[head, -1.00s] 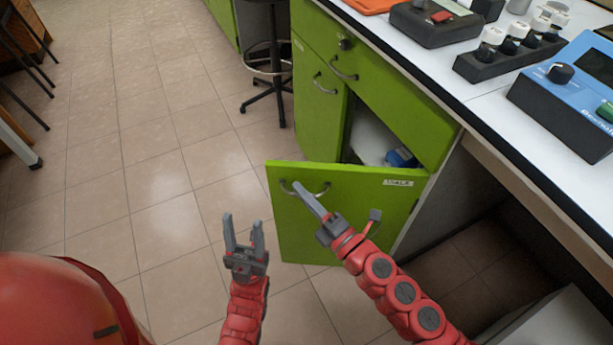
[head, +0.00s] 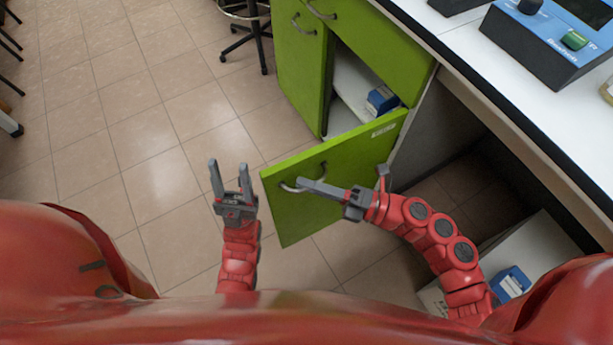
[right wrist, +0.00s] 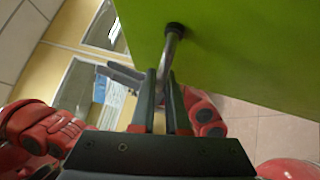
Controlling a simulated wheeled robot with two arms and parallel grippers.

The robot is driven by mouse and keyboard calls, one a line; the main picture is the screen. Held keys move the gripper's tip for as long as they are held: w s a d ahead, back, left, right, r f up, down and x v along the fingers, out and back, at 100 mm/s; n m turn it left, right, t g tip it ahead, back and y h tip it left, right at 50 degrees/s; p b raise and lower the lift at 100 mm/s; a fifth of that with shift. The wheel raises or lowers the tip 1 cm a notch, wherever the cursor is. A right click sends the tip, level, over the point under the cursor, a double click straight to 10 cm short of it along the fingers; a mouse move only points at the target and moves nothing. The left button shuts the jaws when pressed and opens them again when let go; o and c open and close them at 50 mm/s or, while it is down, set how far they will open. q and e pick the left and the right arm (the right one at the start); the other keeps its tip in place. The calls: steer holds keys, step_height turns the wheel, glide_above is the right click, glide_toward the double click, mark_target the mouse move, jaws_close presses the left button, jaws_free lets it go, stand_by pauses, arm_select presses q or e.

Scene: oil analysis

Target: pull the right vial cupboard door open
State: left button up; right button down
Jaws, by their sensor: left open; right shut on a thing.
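The right vial cupboard door (head: 350,165) is green with a white label near its top right edge. It stands well open, swung out from the cabinet. Its curved metal handle (head: 292,188) is held by my right gripper (head: 303,183), which is shut on it. In the right wrist view the handle (right wrist: 170,52) runs between the two fingers (right wrist: 166,95), with the green door (right wrist: 235,50) behind. My left gripper (head: 229,170) is open and empty, left of the door and apart from it.
The open cupboard (head: 352,88) shows a blue-and-white item (head: 381,99) inside. The left door (head: 298,65) is closed. A countertop (head: 470,50) with a blue device (head: 555,40) is above. A stool (head: 247,30) stands behind.

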steer(key=c, duration=1.2)
jaws_free()
steer(key=p+v, duration=0.2)
steer(key=v, duration=1.5)
steer(key=shift+d, duration=0.25)
